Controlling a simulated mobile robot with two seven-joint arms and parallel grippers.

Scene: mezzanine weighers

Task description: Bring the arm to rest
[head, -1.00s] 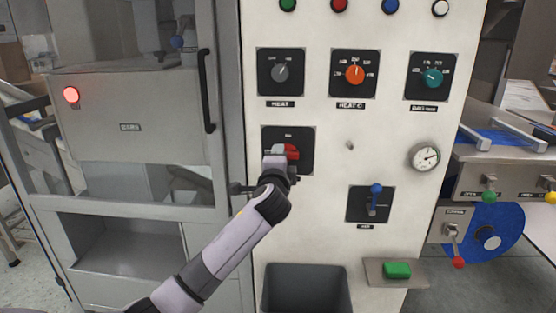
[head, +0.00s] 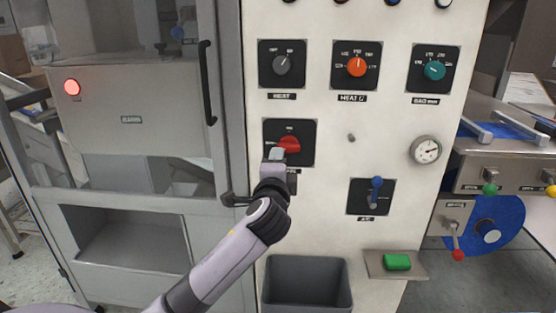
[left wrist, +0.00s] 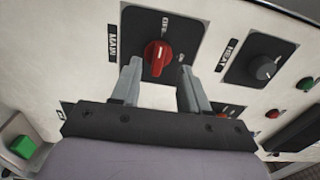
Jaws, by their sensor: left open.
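My left arm reaches up from the bottom of the head view to the white control panel (head: 335,215). My left gripper (head: 277,155) is just below and left of the red knob (head: 291,145) on a black plate, and hides part of that plate. In the left wrist view my left gripper (left wrist: 160,78) is open, its two grey fingers apart and empty. The red knob (left wrist: 157,58) shows between and just beyond the fingertips, apart from them. Its plate carries the word OFF, with a MAIN label beside it. My right gripper is not in view.
A grey glass-fronted cabinet with a black handle (head: 207,85) stands close on the left. Above are a grey knob (head: 282,65), an orange knob (head: 357,66) and a teal knob (head: 434,70).

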